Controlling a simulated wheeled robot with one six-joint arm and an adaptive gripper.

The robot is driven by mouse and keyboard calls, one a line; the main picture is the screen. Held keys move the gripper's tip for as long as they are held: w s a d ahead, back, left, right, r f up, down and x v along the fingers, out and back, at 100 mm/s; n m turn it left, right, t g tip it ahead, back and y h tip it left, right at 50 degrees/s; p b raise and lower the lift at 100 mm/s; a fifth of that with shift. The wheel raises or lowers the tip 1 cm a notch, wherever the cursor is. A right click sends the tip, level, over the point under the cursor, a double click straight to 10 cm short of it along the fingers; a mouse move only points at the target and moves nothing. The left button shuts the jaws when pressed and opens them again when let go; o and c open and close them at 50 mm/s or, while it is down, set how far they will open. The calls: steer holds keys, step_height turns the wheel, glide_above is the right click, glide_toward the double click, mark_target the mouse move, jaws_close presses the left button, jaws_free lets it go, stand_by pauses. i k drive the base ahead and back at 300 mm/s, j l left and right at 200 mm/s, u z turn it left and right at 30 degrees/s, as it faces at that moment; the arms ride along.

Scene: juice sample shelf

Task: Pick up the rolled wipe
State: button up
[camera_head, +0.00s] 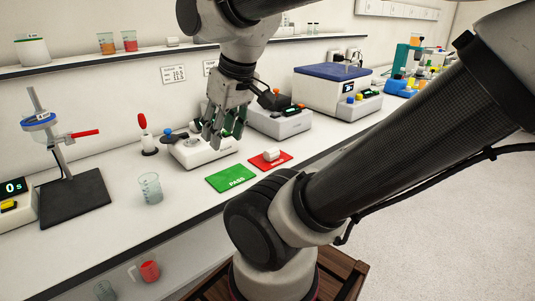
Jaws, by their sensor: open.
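A small white roll-shaped object (271,154), which looks like the rolled wipe, lies on the red mat (283,162) on the bench. My gripper (224,138) points down over the bench, to the left of the white roll and above it in the picture. It is open, with its fingers apart and nothing seen between them. The gripper is apart from the roll and partly covers a white device behind it.
A green PASS mat (232,178) lies left of the red mat. A glass beaker (151,189), a stand with a dark base (74,200) and a white device (200,154) stand nearby. A wall shelf (90,67) runs above. A blue-lidded box (332,88) stands further right.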

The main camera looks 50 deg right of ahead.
mark_target(270, 155)
steer(key=k+l+z, duration=0.1)
steer(key=l, duration=0.4)
steer(key=k+l+z, duration=0.1)
steer(key=l, duration=0.45)
steer(key=l+z, duration=0.1)
steer(key=l, duration=0.4)
steer(key=k, duration=0.05)
